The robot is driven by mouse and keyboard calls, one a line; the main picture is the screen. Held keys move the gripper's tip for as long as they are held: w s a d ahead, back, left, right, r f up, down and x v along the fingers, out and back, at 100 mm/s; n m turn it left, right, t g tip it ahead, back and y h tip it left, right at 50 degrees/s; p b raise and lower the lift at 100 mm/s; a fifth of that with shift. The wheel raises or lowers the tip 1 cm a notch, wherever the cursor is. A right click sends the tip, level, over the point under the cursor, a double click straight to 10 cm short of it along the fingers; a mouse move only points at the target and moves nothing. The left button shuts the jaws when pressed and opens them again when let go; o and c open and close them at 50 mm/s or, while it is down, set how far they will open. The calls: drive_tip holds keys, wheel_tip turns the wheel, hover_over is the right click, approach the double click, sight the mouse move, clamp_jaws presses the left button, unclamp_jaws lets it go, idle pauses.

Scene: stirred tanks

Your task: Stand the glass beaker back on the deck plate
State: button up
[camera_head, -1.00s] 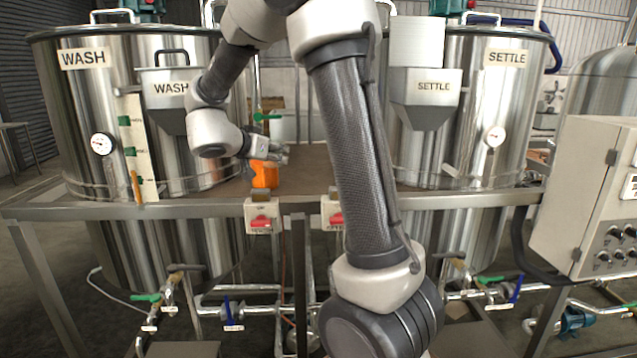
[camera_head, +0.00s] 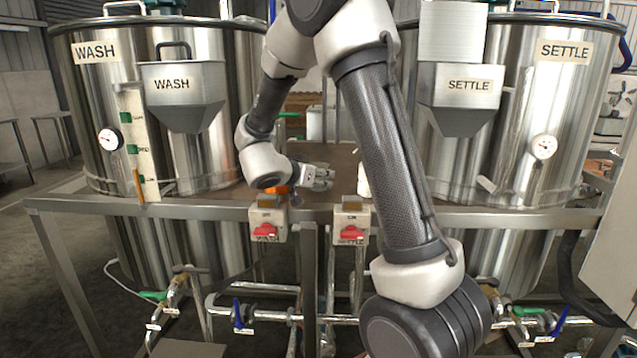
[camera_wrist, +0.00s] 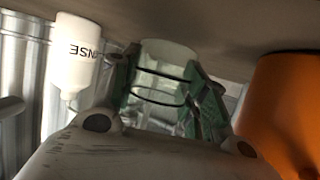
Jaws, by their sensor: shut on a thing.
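In the wrist view, a clear glass beaker (camera_wrist: 160,88) with dark rings sits between the green-padded fingers of my gripper (camera_wrist: 165,92), which is shut on it. The brown deck plate (camera_wrist: 215,20) fills the top of that upside-down view, close behind the beaker's pale round end. I cannot tell whether they touch. In the head view my gripper (camera_head: 322,178) points right, low over the deck plate (camera_head: 340,157) between the two tanks. The beaker cannot be made out clearly there.
A white bottle lettered "NSE" (camera_wrist: 75,60) stands at one side of my gripper; it also shows in the head view (camera_head: 363,182), partly behind my arm. An orange object (camera_wrist: 285,110) is on the other side. WASH (camera_head: 215,150) and SETTLE (camera_head: 520,110) tanks flank the deck.

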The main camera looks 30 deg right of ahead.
drive_tip(key=shift+f, duration=0.65)
drive_tip(key=o, duration=1.3)
drive_tip(key=shift+f, duration=0.1)
drive_tip(key=shift+s+a+r, duration=0.1)
drive_tip(key=shift+a+r, duration=0.1)
drive_tip(key=shift+a, duration=0.05)
drive_tip(key=v, duration=1.1)
drive_tip(key=shift+s+a+r, duration=0.1)
drive_tip(key=shift+s+a, duration=0.1)
